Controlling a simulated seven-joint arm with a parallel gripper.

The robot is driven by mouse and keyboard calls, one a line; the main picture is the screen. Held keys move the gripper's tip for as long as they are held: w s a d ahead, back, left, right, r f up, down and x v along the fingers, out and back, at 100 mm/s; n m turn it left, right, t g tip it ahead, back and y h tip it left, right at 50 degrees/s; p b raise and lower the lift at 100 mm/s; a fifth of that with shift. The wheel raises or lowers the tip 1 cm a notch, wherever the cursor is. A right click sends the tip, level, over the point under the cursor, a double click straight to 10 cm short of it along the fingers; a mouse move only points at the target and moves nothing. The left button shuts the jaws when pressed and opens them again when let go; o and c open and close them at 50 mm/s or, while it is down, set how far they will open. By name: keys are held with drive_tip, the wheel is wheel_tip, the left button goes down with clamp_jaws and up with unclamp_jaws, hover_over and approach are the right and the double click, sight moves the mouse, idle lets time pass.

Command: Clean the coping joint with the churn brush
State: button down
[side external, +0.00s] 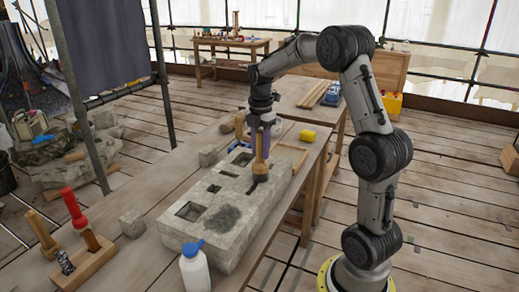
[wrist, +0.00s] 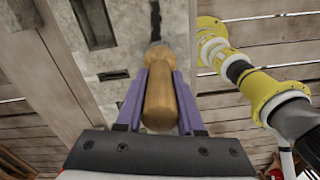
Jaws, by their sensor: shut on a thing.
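My gripper (side external: 262,152) has purple fingers, which also show in the wrist view (wrist: 160,95). It is shut on the wooden handle of a brush (wrist: 161,104), seen pointing down in the side view (side external: 260,167). The brush's dark lower end is over the top of the pale stone coping (side external: 247,212); I cannot tell whether it touches. The coping has several rectangular sockets and a dark smudge near its front. A dark narrow strip shows beyond the handle in the wrist view; I cannot tell whether it is bristle or joint.
A white bottle with a blue cap (side external: 194,266) stands at the coping's front. A yellow sponge-like block (side external: 307,136) lies behind.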

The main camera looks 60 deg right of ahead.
drive_tip(key=shift+d+f, duration=0.1)
drive_tip(key=shift+d, duration=1.35)
drive_tip(key=shift+d+r, duration=0.15)
drive_tip(key=shift+d, duration=1.35)
drive_tip(key=shift+d+r, duration=0.1)
drive_tip(key=shift+d, duration=1.35)
drive_tip(key=shift+r, duration=0.1)
wheel_tip(320, 180, up, 7)
